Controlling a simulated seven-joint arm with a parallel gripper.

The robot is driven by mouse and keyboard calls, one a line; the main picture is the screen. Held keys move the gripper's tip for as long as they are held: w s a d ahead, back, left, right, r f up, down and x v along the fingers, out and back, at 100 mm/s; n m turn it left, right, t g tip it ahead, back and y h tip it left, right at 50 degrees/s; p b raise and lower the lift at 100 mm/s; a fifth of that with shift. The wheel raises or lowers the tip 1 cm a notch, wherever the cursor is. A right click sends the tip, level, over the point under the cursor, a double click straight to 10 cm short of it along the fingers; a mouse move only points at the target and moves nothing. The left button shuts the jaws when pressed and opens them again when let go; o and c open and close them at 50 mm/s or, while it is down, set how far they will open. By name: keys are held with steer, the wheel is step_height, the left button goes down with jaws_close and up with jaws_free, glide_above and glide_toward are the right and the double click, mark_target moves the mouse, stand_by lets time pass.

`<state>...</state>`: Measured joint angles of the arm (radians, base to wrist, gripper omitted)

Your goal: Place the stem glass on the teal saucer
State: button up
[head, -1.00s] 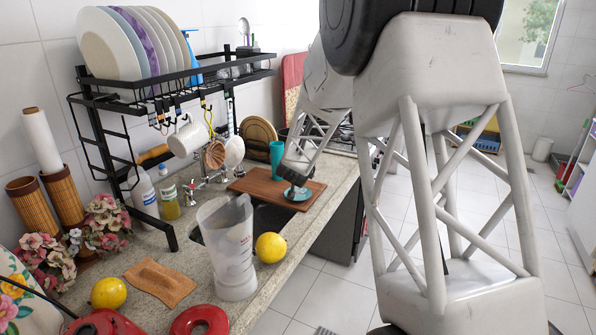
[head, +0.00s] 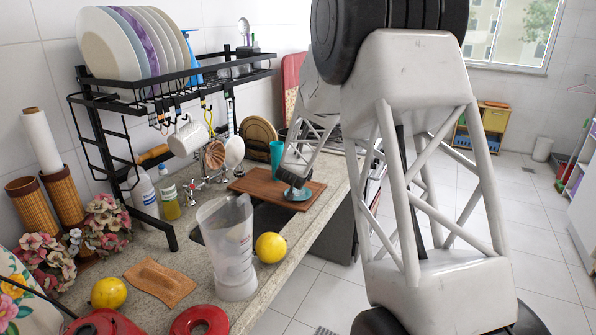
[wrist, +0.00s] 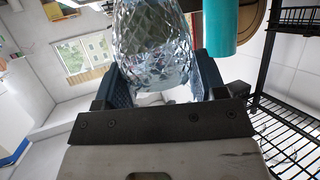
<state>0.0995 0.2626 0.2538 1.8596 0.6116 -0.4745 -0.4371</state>
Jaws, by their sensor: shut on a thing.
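The stem glass (wrist: 150,32) is clear, with a faceted, diamond-cut surface, and fills the upper middle of the wrist view. My gripper (wrist: 160,72) is shut on it, with a blue finger on each side. The teal saucer (head: 303,195) lies on the brown wooden board in the head view. In that view my gripper (head: 292,181) is low at the saucer, covering its left and far part. The glass is too small and covered there to tell whether it touches the saucer. I cannot make out the saucer in the wrist view.
A teal cup (head: 277,160) stands just behind my gripper; it is also close at upper right in the wrist view (wrist: 220,28). The board (head: 255,184) has bare room left of the saucer. The black rack (head: 100,100), clear jug (head: 230,250) and yellow lemon (head: 270,247) stand left or nearer.

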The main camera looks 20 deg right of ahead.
steer(key=shift+f, duration=0.65)
steer(key=shift+f, duration=0.15)
steer(key=o, duration=1)
steer(key=shift+s, duration=0.1)
steer(key=shift+s+a+r, duration=0.1)
steer(key=shift+s+r, duration=0.05)
steer(key=shift+r, duration=0.1)
steer(key=v, duration=1.1)
steer(key=shift+s, duration=0.15)
steer(key=shift+a+r, duration=0.1)
